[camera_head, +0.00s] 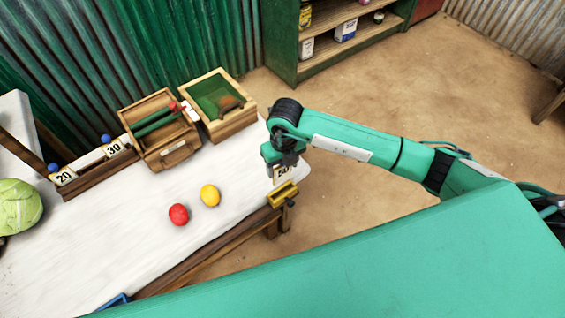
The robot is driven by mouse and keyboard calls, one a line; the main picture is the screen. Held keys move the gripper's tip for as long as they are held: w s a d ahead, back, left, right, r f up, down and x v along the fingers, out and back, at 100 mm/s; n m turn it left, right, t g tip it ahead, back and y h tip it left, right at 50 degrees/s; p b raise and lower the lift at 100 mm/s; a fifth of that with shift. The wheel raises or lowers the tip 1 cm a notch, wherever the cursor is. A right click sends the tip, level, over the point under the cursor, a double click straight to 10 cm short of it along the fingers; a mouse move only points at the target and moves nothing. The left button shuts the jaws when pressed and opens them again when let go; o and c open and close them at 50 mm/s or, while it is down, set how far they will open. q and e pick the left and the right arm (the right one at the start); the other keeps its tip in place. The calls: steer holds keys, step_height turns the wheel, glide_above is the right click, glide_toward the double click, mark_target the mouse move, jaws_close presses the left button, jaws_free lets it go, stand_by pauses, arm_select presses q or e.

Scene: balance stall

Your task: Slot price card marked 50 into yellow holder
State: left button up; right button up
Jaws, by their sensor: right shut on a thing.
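The price card marked 50 (282,173) is white with dark digits and hangs upright below my right gripper (283,162). My right gripper is shut on its upper part and covers the top of it. The yellow holder (282,195) is at the right end of the white table, directly below the card. The card's lower edge appears at the holder's top; I cannot tell whether it is inside the slot or just above it. My left gripper is not in view.
Cards marked 20 (64,177) and 30 (113,148) stand on a wooden rack at the left. Wooden boxes (163,150) are at the table's back. A red ball (178,214) and a yellow ball (210,195) lie mid-table. The white tabletop (120,240) is mostly clear.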

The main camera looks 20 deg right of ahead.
mark_target(282, 180)
steer(key=shift+f+b, duration=1.8)
steer(key=shift+f, duration=1.15)
steer(key=shift+f, duration=0.15)
steer(key=shift+f+b, duration=1)
steer(key=shift+f, duration=0.35)
